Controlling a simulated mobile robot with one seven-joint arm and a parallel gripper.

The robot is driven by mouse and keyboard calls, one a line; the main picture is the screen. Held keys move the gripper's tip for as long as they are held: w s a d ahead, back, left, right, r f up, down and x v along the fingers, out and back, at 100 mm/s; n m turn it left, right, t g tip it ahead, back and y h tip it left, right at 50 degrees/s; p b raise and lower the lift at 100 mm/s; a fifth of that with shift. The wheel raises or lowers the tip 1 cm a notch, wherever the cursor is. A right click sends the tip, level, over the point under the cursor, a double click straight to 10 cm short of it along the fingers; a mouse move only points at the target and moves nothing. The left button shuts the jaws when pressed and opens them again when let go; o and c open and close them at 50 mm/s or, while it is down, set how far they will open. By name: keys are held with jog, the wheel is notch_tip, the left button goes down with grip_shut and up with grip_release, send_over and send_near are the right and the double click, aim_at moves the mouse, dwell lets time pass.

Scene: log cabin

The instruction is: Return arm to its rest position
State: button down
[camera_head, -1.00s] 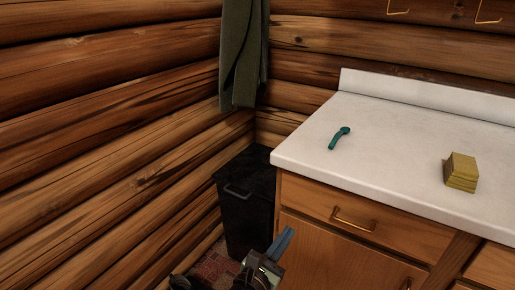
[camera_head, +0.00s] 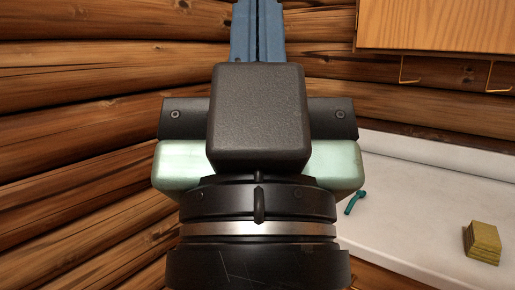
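My gripper (camera_head: 258,20) is large and close in the middle of the head view, pointing up the picture. Its two blue fingers lie side by side with only a thin dark line between them, and they look shut with nothing held. The fingertips run out of the top of the frame. The black and pale green gripper body and my wrist hide the middle of the scene. The gripper appears in front of the log walls, apart from the counter.
A white counter (camera_head: 408,215) at the right holds a small teal utensil (camera_head: 354,202) and a yellow block-like stack (camera_head: 482,243). A wooden cabinet (camera_head: 435,25) hangs above with metal handles. Log walls (camera_head: 75,130) stand at the left and back.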

notch_tip(320, 180, up, 19)
jog(key=p, duration=1.6)
jog(key=shift+p, duration=0.35)
jog(key=shift+w, duration=0.1)
